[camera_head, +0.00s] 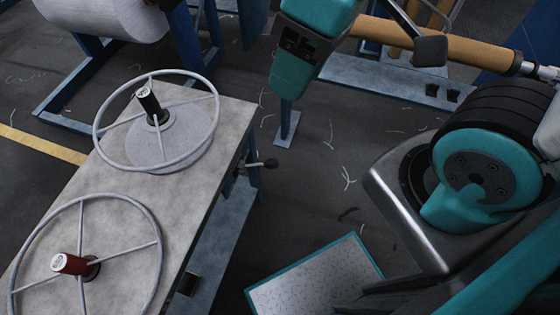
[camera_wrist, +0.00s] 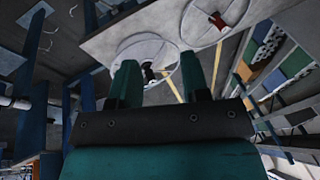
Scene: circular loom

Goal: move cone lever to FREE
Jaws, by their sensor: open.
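A short lever with a dark round knob (camera_head: 270,163) sticks out from the right side of the grey table (camera_head: 205,190) in the head view. It looks like the cone lever, but I see no FREE marking and cannot read its setting. I cannot make it out clearly in the wrist view. My gripper (camera_wrist: 160,70) shows in the wrist view with its two teal fingers apart. Nothing is held between them. The black cone (camera_wrist: 149,74) on its pale disc appears beyond the fingers, apart from them. The gripper's fingers are not clearly visible in the head view.
The table carries two wheel-like rings, with a black cone (camera_head: 151,103) and a red cone (camera_head: 74,264). Dark floor (camera_head: 320,190) with scattered threads lies between.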

